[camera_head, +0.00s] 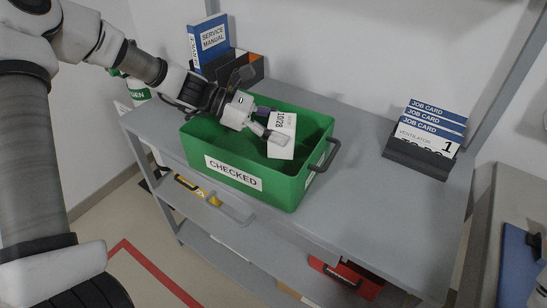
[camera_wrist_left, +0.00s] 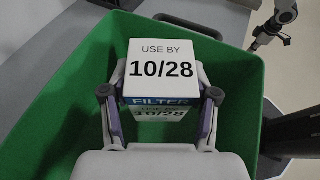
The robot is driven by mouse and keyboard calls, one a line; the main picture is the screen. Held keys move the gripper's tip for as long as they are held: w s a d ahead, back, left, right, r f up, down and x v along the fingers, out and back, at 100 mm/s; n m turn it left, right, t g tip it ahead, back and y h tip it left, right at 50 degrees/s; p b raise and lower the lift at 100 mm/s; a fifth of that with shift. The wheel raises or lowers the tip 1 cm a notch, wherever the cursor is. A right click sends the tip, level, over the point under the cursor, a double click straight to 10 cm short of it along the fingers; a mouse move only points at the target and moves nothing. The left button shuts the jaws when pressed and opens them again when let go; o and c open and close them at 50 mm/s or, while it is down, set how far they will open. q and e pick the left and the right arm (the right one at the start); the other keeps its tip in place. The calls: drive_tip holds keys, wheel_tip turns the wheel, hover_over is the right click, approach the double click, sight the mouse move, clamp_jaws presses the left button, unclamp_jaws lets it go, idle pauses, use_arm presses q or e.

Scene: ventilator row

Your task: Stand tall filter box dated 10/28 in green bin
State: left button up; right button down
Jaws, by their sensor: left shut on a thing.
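The tall filter box (camera_head: 281,135) is white, with "10/28" on a label. In the left wrist view the box (camera_wrist_left: 161,70) shows "USE BY 10/28" on its top and "FILTER" on a blue band. My left gripper (camera_head: 262,133) is shut on it, one finger on each side; the fingers also show in the left wrist view (camera_wrist_left: 161,98). The box is within the opening of the green bin (camera_head: 233,187), labelled "CHECKED", and looks somewhat tilted in the head view. Its lower end is partly hidden, and I cannot tell whether it touches the bin floor. My right gripper is not in view.
The bin stands on a grey table (camera_head: 365,215). A black rack with job cards (camera_head: 425,135) stands to the right, and a service manual (camera_head: 211,40) in a dark holder behind. A bin handle (camera_head: 324,156) sticks out at right. A red case (camera_head: 345,277) lies on a lower shelf.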

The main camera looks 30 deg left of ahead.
sight(278, 147)
use_arm(q)
wheel_tip(278, 147, down, 6)
drive_tip(key=shift+a+r+b, duration=0.15)
drive_tip(key=shift+r+b, duration=0.05)
drive_tip(key=shift+b, duration=0.25)
drive_tip(key=shift+f, duration=0.2)
drive_tip(key=o, duration=1.2)
drive_tip(key=shift+c, duration=0.2)
drive_tip(key=shift+r, duration=0.15)
